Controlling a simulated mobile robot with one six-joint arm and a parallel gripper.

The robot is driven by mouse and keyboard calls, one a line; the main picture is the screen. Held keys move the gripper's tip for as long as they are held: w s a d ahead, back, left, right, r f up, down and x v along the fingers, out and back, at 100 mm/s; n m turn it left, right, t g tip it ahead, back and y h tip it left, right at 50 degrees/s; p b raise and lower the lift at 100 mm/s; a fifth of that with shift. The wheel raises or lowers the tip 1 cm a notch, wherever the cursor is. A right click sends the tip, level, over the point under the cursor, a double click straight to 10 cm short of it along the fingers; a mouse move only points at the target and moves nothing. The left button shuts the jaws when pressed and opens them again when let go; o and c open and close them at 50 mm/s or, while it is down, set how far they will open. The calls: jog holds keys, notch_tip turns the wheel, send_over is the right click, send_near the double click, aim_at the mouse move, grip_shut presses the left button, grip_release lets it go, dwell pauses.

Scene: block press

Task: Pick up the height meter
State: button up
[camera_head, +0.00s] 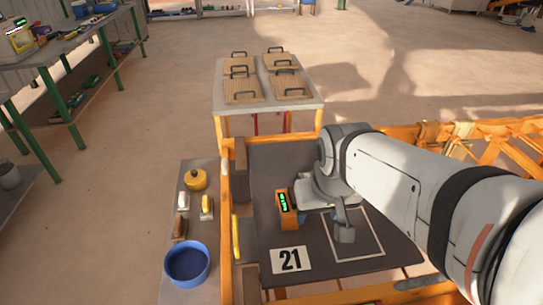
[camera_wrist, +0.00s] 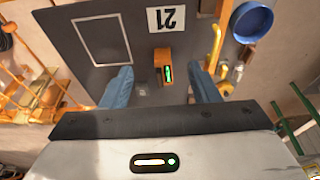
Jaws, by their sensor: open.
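The height meter, a small orange device (camera_head: 284,208) with a green lit display, stands on the dark press plate, just left of my gripper (camera_head: 326,208). In the wrist view the height meter (camera_wrist: 163,62) shows between the two blue fingers of my gripper (camera_wrist: 162,84), slightly beyond their tips in the picture. The fingers are wide apart with nothing between them in contact. One finger shows in the head view; the other is hidden or hard to make out. The gap in depth between fingers and meter is unclear.
A card marked 21 (camera_head: 290,260) and a white outlined square (camera_head: 372,248) lie on the plate. An orange frame surrounds it. A table with handled boards (camera_head: 240,88) stands behind.

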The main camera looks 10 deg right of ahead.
jog(key=o, duration=0.5)
jog(key=shift+t, duration=0.3)
jog(key=w+f+b, duration=0.2)
jog(key=w+f, duration=0.1)
jog(key=w, duration=0.1)
jog(key=w+f+b, duration=0.2)
jog(key=w+f, duration=0.1)
jog(key=w, duration=0.1)
jog(key=w+f+b, duration=0.2)
jog(key=w+f, duration=0.1)
jog(key=w, duration=0.1)
jog(key=shift+f+b, duration=0.1)
jog(key=shift+b, duration=0.2)
jog(key=shift+o, duration=0.2)
jog(key=b, duration=0.6)
send_near(287, 201)
jog(key=shift+s+a+f+t, duration=0.1)
jog(key=shift+s+f+t, duration=0.1)
jog(key=shift+f, duration=0.2)
jog(key=shift+s+a+f+t, duration=0.1)
jog(key=shift+f+t, duration=0.1)
jog(key=shift+f, duration=0.15)
jog(key=shift+w+f, duration=0.25)
jog(key=shift+f, duration=0.05)
jog(key=shift+d+b+x, duration=0.2)
jog(key=shift+b+x, duration=0.4)
jog(key=shift+x, duration=3.15)
